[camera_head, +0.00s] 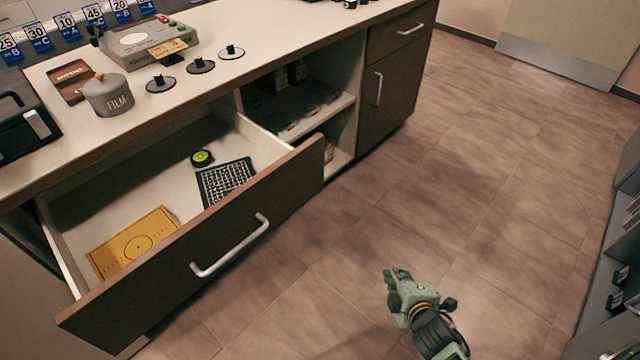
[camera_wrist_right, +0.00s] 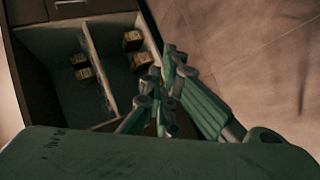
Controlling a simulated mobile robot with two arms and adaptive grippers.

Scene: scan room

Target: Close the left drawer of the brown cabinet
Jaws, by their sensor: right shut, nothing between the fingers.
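The left drawer (camera_head: 200,235) of the brown cabinet (camera_head: 395,75) is pulled well out, with its front panel away from the cabinet. Its silver bar handle (camera_head: 230,246) is on the dark front. Inside lie a yellow envelope (camera_head: 133,241), a black grid sheet (camera_head: 225,180) and a small round yellow-green item (camera_head: 202,158). My right gripper (camera_head: 392,280) is over the floor, right of the drawer front and apart from it. It is shut and empty. In the right wrist view its fingers (camera_wrist_right: 165,100) show before open compartments. My left gripper is not in view.
The countertop (camera_head: 235,75) holds a grey film canister (camera_head: 108,95), a grey device (camera_head: 145,42), several black discs and blue number signs. An open shelf (camera_head: 310,115) is right of the drawer. Floor (camera_head: 450,180) before the cabinet is clear; dark units (camera_head: 610,260) stand at the right edge.

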